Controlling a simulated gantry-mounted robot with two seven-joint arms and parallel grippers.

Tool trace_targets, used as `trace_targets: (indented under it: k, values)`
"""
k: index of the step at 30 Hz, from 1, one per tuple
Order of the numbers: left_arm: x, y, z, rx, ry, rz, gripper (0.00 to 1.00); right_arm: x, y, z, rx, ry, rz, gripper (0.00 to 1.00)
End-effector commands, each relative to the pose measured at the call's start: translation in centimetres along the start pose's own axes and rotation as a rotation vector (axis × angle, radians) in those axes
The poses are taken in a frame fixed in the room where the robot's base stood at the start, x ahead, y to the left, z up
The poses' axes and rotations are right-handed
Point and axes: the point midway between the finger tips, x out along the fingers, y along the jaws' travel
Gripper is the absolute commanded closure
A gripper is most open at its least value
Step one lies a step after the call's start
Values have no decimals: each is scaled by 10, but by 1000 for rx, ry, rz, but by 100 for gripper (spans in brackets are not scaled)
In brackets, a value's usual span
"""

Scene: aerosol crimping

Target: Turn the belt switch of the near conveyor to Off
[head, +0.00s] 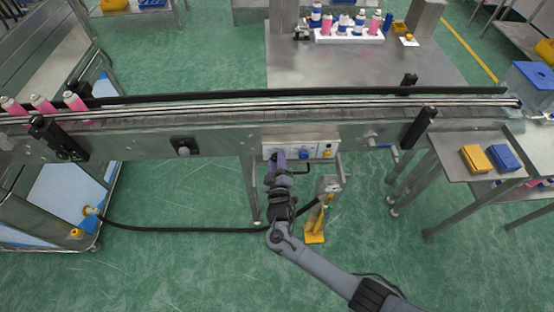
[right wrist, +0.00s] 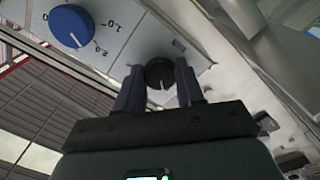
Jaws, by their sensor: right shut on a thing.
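The near conveyor (head: 210,146) runs across the head view. Its control panel (head: 314,148) is a pale box on the front side, with a blue knob (head: 304,155) and a yellow part on it. In the right wrist view, a black rotary knob (right wrist: 159,74) with a white pointer mark sits on the panel, beside the blue dial (right wrist: 69,26) marked 1.0 and 2.0. My right gripper (head: 278,156) is at the left part of the panel. In the right wrist view, its fingers (right wrist: 158,88) are shut on the black knob. The knob's position labels cannot be read. My left gripper is not in view.
A black hose (head: 180,229) runs along the floor below the conveyor. A yellow foot stand (head: 315,225) stands below the panel. A side table (head: 462,182) with yellow and blue blocks is at the right.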

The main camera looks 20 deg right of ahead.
Motion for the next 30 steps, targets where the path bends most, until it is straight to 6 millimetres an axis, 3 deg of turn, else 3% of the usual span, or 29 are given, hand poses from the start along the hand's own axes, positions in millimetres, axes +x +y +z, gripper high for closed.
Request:
trace_targets:
  k: [17,18,22,23,30]
  values:
    - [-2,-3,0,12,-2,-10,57,0,0,-1,-40,1,0,93]
    - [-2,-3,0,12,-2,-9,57,0,0,-1,-40,1,1,61]
    - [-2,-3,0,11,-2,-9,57,0,0,0,-40,1,0,41]
    - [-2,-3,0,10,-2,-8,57,0,0,0,-39,1,0,37]
    - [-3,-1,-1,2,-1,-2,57,0,0,0,-39,1,0,37]
